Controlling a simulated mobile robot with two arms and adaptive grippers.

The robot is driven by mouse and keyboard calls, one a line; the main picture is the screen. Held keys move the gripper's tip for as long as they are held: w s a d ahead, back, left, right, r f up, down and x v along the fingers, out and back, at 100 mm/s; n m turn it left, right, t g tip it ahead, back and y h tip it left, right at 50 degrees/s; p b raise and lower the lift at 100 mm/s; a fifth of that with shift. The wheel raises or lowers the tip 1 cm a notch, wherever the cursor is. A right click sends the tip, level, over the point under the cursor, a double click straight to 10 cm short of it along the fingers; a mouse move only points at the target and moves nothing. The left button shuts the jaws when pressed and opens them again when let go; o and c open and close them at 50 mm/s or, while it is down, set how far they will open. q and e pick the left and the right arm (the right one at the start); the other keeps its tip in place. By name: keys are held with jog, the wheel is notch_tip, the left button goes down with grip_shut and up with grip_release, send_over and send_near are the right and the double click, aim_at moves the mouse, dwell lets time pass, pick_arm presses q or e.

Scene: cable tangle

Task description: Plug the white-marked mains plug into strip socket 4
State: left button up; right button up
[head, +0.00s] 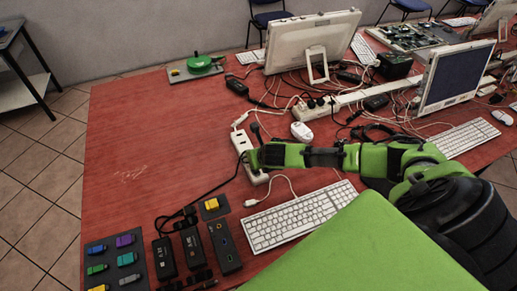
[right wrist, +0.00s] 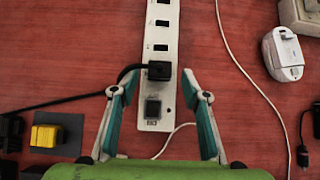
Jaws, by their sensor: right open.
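The white power strip (head: 241,142) lies on the red table; it runs up the middle of the right wrist view (right wrist: 160,35). A black plug (right wrist: 159,70) is at the strip's socket nearest the dark switch, and its black cable leads off left. I see no white mark on it, and cannot tell its socket number or whether it is fully seated. My right gripper (right wrist: 160,82) is open, its fingers on either side of the strip and plug, not visibly touching them. In the head view it is over the strip's near end (head: 256,157). My left gripper is not in view.
A white adapter (right wrist: 283,53) lies right of the strip. A keyboard (head: 300,215), black power boxes (head: 192,247) and a mat of coloured pieces (head: 117,262) are at the near side. Monitors and cables crowd the far right. The table left of the strip is mostly clear.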

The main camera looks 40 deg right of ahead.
jog(key=v, duration=1)
jog(key=shift+s+r, duration=0.3)
